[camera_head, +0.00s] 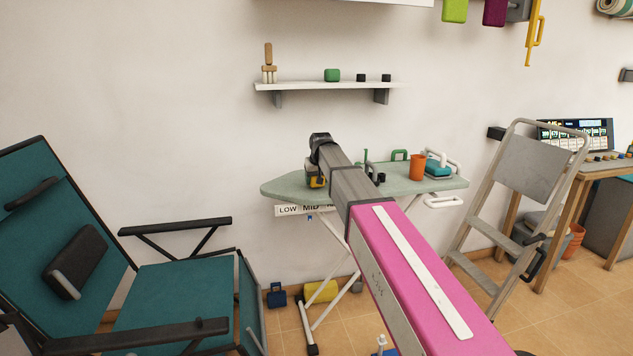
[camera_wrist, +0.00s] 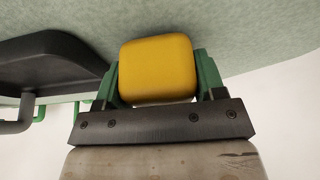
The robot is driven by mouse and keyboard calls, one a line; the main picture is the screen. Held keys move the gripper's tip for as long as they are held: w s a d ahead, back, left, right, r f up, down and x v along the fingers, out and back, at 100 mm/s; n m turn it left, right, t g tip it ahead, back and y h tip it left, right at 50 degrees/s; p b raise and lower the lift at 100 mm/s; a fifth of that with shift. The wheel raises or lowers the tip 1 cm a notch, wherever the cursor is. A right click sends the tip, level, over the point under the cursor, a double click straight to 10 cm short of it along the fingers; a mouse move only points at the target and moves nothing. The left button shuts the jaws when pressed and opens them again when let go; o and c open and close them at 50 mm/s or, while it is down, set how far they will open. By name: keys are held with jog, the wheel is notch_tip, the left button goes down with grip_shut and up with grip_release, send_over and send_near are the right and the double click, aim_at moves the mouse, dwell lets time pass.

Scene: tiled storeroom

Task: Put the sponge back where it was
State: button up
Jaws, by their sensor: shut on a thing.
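A yellow sponge-like block (camera_wrist: 158,68) is held between the two green fingers of my gripper (camera_wrist: 157,84) in the wrist view. In the head view, my gripper (camera_head: 316,173) is at the left part of the ironing board (camera_head: 290,188), with a small patch of the yellow block (camera_head: 318,182) showing. My arm hides part of the board. In the wrist view a grey-green surface (camera_wrist: 230,30) lies close beyond the block; I cannot tell whether they touch.
An orange cup (camera_head: 417,167) and a blue-and-white iron (camera_head: 438,166) stand on the board's right part. A wall shelf (camera_head: 330,86) holds small items. A teal chair (camera_head: 180,300) stands left, a stepladder (camera_head: 530,165) right. A dark object (camera_wrist: 50,65) is beside my gripper in the wrist view.

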jog(key=shift+f, duration=0.4)
jog(key=shift+f, duration=0.1)
jog(key=o, duration=0.9)
jog(key=shift+c, duration=0.2)
jog(key=v, duration=1.2)
jog(key=shift+s+d, duration=0.1)
